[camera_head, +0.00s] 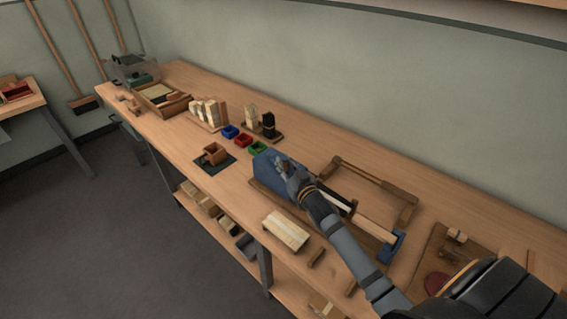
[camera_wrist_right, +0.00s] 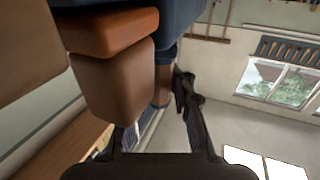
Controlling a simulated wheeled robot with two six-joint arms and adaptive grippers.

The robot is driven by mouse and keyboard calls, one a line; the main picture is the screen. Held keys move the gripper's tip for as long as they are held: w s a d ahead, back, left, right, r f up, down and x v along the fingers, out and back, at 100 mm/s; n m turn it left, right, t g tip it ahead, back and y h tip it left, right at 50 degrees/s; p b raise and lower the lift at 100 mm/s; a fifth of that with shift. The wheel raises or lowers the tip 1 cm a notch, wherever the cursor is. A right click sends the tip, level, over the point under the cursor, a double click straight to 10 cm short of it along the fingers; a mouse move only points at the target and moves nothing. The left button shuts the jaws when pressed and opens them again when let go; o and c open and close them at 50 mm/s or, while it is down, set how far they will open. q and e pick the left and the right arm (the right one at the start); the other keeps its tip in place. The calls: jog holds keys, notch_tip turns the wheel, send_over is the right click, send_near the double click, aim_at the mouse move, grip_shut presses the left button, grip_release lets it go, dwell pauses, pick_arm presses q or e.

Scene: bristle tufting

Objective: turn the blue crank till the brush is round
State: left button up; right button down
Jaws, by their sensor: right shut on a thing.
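A blue machine housing (camera_head: 268,182) stands on a wooden base at the front middle of the bench. A pale cylinder (camera_head: 375,231) lies in line with it, running to a blue end block (camera_head: 398,242). My right gripper (camera_head: 290,172) is at the housing and covers the crank there, so the crank's angle is hidden. In the right wrist view a brown block (camera_wrist_right: 112,85) with an orange-brown part above it fills the space ahead of the dark fingers, with blue above. The gripper is shut on what I take to be the crank. I cannot tell how round the brush is. My left gripper is out of view.
A wooden frame (camera_head: 375,180) lies behind the machine. Blue, red and green (camera_head: 258,148) small bins stand to its left. A pale block (camera_head: 286,231) lies near the front edge. My right forearm crosses the bench's front right.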

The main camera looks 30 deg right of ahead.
jog(key=shift+d+f, duration=0.1)
jog(key=shift+f, duration=0.15)
jog(key=c, duration=1.2)
grip_release()
jog(key=shift+s+d+r, duration=0.1)
jog(key=shift+s, duration=0.05)
jog(key=shift+o, duration=0.2)
jog(key=shift+r, duration=0.1)
jog(key=s, duration=1.2)
